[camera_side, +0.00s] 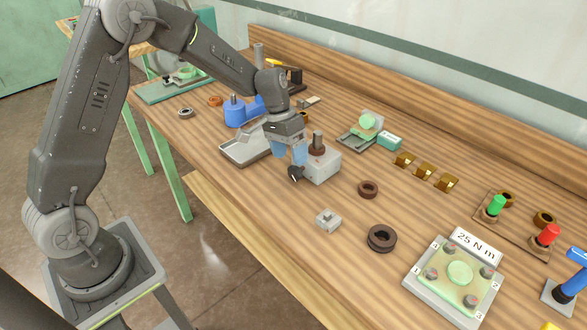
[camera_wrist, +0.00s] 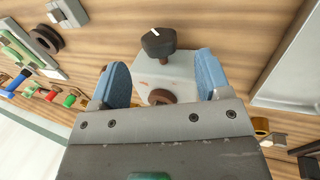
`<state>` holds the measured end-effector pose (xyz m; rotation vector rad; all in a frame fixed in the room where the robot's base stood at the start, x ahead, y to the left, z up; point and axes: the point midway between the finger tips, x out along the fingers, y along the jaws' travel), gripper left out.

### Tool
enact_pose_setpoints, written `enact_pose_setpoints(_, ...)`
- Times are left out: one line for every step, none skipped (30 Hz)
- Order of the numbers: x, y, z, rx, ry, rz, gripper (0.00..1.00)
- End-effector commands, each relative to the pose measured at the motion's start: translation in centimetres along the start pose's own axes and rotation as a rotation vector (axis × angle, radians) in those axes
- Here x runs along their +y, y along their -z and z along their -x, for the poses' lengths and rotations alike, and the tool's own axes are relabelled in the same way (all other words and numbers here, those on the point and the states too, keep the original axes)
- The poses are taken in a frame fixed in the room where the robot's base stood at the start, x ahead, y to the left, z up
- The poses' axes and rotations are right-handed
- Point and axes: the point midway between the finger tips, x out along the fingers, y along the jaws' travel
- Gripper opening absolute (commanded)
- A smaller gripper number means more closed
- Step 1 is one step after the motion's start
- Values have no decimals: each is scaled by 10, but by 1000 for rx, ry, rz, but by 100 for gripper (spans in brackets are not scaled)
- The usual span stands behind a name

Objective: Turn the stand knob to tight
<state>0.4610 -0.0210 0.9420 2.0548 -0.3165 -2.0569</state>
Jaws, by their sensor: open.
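The stand is a light grey block (camera_side: 322,165) with a brown round part and an upright post (camera_side: 317,143) on top. Its black knob (camera_side: 295,173) sticks out of the near side. In the wrist view the knob (camera_wrist: 159,43) shows a short white mark near its upper edge, and the block (camera_wrist: 178,72) lies beyond my gripper. No "tight" label is readable. My gripper (camera_side: 288,155) has blue fingers, open and empty, above and behind the knob. In the wrist view the fingers (camera_wrist: 162,66) stand apart on either side of the block, with the knob farther out between them.
A grey metal tray (camera_side: 233,154) lies left of the stand. A brown ring (camera_side: 368,189), a small grey block (camera_side: 328,220) and a dark ring (camera_side: 381,239) lie to its right. A plate marked 25 N m (camera_side: 412,277) is at front right. Bare wood lies in front of the knob.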

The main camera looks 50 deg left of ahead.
Motion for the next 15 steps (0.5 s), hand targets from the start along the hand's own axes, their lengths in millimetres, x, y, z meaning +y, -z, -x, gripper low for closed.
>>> enact_pose_setpoints(0, -1, -11, -5, -2, 0, 70)
enact_pose_setpoints(1, -1, -16, -4, -1, -1, 70)
enact_pose_setpoints(1, -1, -22, -5, -1, -1, 70)
enact_pose_setpoints(0, -1, -27, -4, 0, -1, 70)
enact_pose_setpoints(0, 0, -30, -3, 0, -1, 70)
enact_pose_setpoints(0, 0, -35, -3, -1, 0, 70)
enact_pose_setpoints(0, 0, -38, -2, -1, 0, 70)
enact_pose_setpoints(0, 0, -41, -1, -1, 1, 70)
enact_pose_setpoints(0, 0, -43, -1, 0, 0, 70)
enact_pose_setpoints(0, 0, -45, -1, 0, 0, 70)
enact_pose_setpoints(0, 0, -46, 0, 0, 0, 70)
enact_pose_setpoints(0, 0, -47, 0, 0, -1, 70)
enact_pose_setpoints(0, 0, -48, 0, 0, -1, 70)
enact_pose_setpoints(0, 0, -48, 0, 0, -1, 70)
enact_pose_setpoints(0, 0, -49, 1, 0, -1, 70)
